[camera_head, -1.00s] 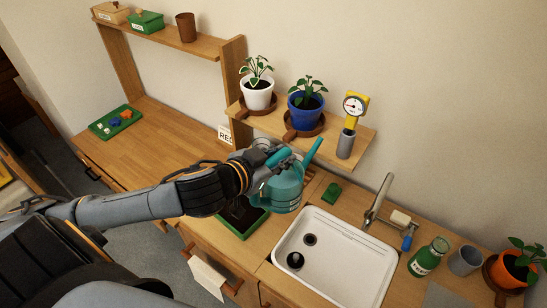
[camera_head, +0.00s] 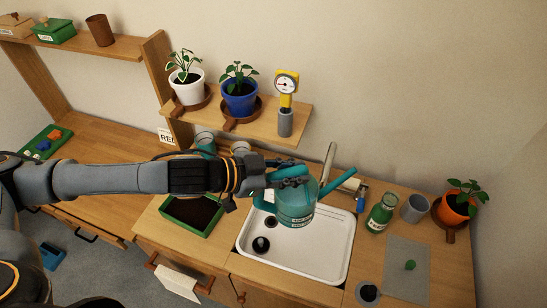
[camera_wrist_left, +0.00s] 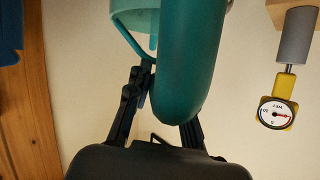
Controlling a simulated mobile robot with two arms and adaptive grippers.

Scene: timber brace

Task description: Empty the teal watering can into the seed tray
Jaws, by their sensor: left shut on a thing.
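The teal watering can (camera_head: 296,208) hangs in the air in front of the sink in the head view, roughly upright, its spout pointing up and right. My left gripper (camera_head: 288,178) is shut on its handle; in the left wrist view the handle (camera_wrist_left: 190,60) lies between the fingers (camera_wrist_left: 162,100). The seed tray (camera_head: 207,232), green with dark soil, sits on the counter left of the sink, below my left forearm. The can is to the right of the tray, not over it. The can's inside is not visible. My right gripper is out of view.
The white sink (camera_head: 325,262) lies below the can, with a tap (camera_head: 329,160) behind. A green bottle (camera_head: 382,213), grey cup (camera_head: 414,208) and orange potted plant (camera_head: 457,208) stand right. A shelf (camera_head: 215,125) holds two potted plants and a yellow gauge (camera_head: 287,84).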

